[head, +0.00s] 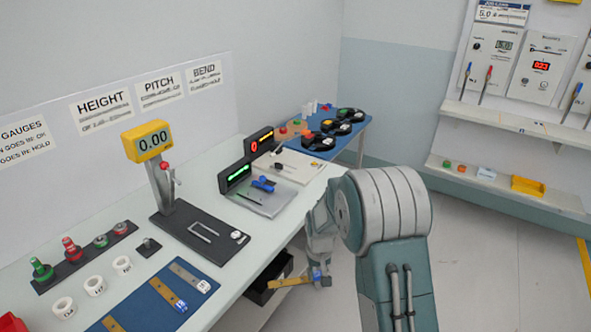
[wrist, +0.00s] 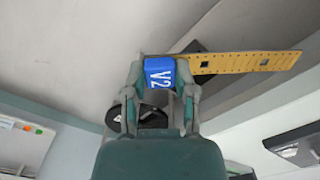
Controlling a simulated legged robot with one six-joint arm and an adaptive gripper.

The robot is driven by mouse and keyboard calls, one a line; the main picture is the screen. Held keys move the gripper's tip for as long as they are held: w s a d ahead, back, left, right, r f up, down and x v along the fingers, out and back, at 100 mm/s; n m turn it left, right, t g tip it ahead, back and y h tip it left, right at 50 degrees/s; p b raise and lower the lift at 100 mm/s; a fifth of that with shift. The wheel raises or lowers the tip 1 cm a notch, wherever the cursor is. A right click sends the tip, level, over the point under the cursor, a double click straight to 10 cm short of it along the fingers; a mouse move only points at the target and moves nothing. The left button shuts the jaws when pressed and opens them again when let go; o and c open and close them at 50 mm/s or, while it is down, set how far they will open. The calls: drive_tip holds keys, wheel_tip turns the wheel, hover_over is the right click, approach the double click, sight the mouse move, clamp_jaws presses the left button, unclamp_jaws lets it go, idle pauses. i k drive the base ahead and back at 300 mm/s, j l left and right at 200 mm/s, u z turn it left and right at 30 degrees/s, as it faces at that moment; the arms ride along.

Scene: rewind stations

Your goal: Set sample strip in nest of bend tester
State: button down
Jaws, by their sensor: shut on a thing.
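In the head view the strip hangs off the bench's front side, below the top's edge. Two stations with lit displays stand near the BEND sign: a grey plate (head: 272,206) with a blue part, and a cream plate (head: 296,165) behind it. I cannot tell which is the bend tester; its nest is not clear.
A blue mat (head: 205,268) with more strips lies at the bench's front. A height gauge (head: 148,142) stands behind it. Black reels (head: 318,141) sit on a blue table at the far end. A dark bin (head: 262,287) is under the bench edge. The floor at right is open.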

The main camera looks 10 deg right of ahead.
sight(291, 171)
drive_tip(key=i+l, duration=0.25)
drive_tip(key=l, duration=0.15)
drive_tip(key=i+l, duration=0.2)
drive_tip(key=l, duration=0.15)
drive_tip(key=i+l, duration=0.25)
drive_tip(key=l, duration=0.15)
drive_tip(key=i+l+u, duration=0.1)
drive_tip(key=l, duration=0.25)
drive_tip(key=i+l, duration=0.55)
drive_tip(key=l, duration=0.25)
drive_tip(key=i+l, duration=0.2)
drive_tip(key=l, duration=0.2)
drive_tip(key=u, duration=0.05)
